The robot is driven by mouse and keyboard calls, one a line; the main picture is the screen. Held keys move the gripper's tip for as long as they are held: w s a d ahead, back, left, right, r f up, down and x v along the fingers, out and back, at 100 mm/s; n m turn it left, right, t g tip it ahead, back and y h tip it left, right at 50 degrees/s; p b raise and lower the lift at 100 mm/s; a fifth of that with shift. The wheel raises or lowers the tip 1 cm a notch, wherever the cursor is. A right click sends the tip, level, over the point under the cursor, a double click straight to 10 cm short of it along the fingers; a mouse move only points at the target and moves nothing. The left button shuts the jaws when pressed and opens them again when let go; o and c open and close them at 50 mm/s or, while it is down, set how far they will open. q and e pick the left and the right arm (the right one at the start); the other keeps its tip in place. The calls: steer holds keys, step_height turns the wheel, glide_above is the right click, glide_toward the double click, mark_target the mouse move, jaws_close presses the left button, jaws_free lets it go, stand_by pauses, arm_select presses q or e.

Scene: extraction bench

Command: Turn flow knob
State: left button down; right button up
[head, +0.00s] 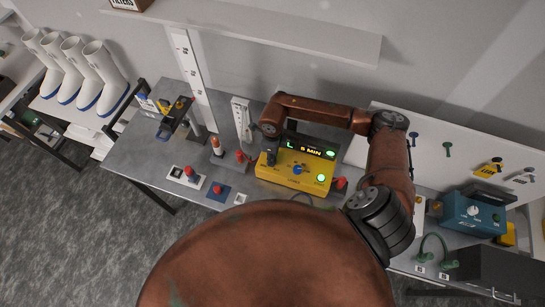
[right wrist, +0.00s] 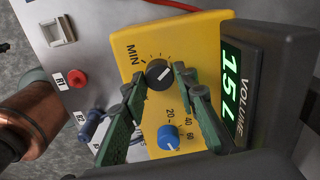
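A yellow control box (head: 296,181) stands on the grey bench, with a lit display (head: 317,150) along its far side. In the right wrist view, a black knob (right wrist: 158,73) with a pale pointer line sits beside the letters MIN. A blue knob (right wrist: 168,137) sits below it beside numbers from 20 to 60. No label reading "flow" is legible. My right gripper (right wrist: 160,76) has its green fingers apart, one on each side of the black knob. I cannot tell whether they touch it. My left gripper is not in view.
Red-topped fittings (head: 191,175) stand left of the box, and a red button (right wrist: 77,79) shows close to it. A blue device (head: 470,213) stands on the right. A shelf (head: 270,27) overhangs the back.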

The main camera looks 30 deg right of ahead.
steer(key=o, duration=0.4)
step_height(320, 180, up, 12)
stand_by(0.6)
stand_by(0.4)
